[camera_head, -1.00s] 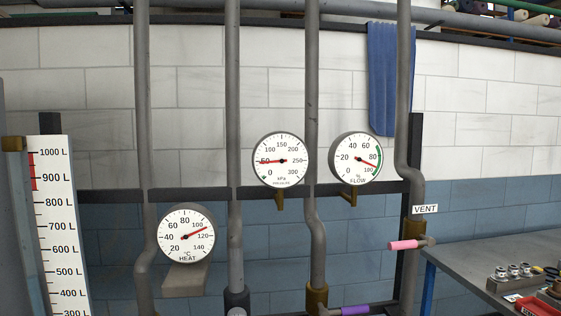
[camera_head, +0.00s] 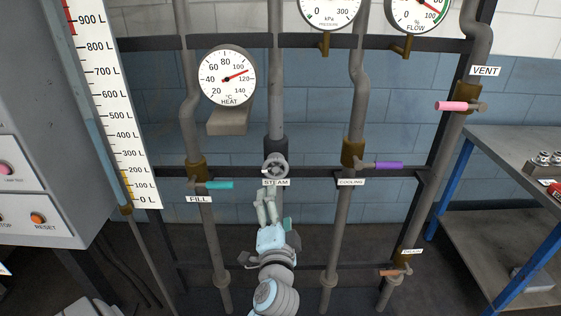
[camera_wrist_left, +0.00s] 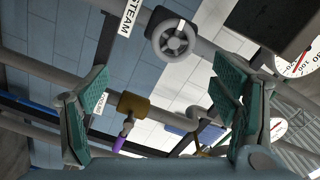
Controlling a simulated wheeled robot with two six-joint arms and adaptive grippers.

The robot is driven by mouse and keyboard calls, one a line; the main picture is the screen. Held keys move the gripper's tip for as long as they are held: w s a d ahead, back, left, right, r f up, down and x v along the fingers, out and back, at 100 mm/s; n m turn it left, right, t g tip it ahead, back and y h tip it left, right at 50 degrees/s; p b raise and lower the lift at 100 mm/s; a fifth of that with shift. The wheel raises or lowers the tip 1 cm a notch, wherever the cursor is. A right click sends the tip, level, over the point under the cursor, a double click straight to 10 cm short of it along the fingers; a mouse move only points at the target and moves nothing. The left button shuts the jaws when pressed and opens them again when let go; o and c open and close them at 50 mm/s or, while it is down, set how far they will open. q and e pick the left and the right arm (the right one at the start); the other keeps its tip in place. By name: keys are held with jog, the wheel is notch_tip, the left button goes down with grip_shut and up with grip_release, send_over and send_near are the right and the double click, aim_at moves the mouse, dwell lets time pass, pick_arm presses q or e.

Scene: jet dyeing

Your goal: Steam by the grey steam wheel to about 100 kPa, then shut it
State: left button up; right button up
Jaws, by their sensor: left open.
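The grey steam wheel (camera_head: 275,167) sits on the steam pipe just above the STEAM label (camera_head: 276,182). In the left wrist view the wheel (camera_wrist_left: 174,40) is beyond the fingertips, above the middle of the gap, and nothing shows between the fingers. My left gripper (camera_head: 266,196) is just below the wheel in the head view; in the wrist view it (camera_wrist_left: 165,95) is open and empty. The pressure gauge (camera_head: 330,14) is cut off by the top edge, so its reading cannot be told. My right gripper is not in view.
Teal FILL (camera_head: 219,185), purple COOLING (camera_head: 389,165) and pink VENT (camera_head: 455,106) handles stand around the wheel, with an orange handle (camera_head: 392,272) lower right. The heat gauge (camera_head: 227,76) reads about 110 °C. A workbench (camera_head: 520,165) stands at right, a control cabinet (camera_head: 45,130) at left.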

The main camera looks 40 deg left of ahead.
aim_at(276, 172)
pick_arm(q)
jog(key=w+a+n, duration=0.2)
jog(key=w+n, duration=0.1)
jog(key=n, duration=0.1)
jog(key=w+a+r+n, duration=0.1)
jog(key=w+a+n, duration=0.2)
jog(key=w+n, duration=0.1)
jog(key=w+a+n, duration=0.3)
jog(key=n, duration=0.3)
jog(key=shift+w+a+r, duration=0.15)
jog(key=shift+a+r, duration=0.05)
jog(key=shift+a, duration=0.05)
jog(key=c, duration=1.2)
jog(key=shift+o, duration=0.2)
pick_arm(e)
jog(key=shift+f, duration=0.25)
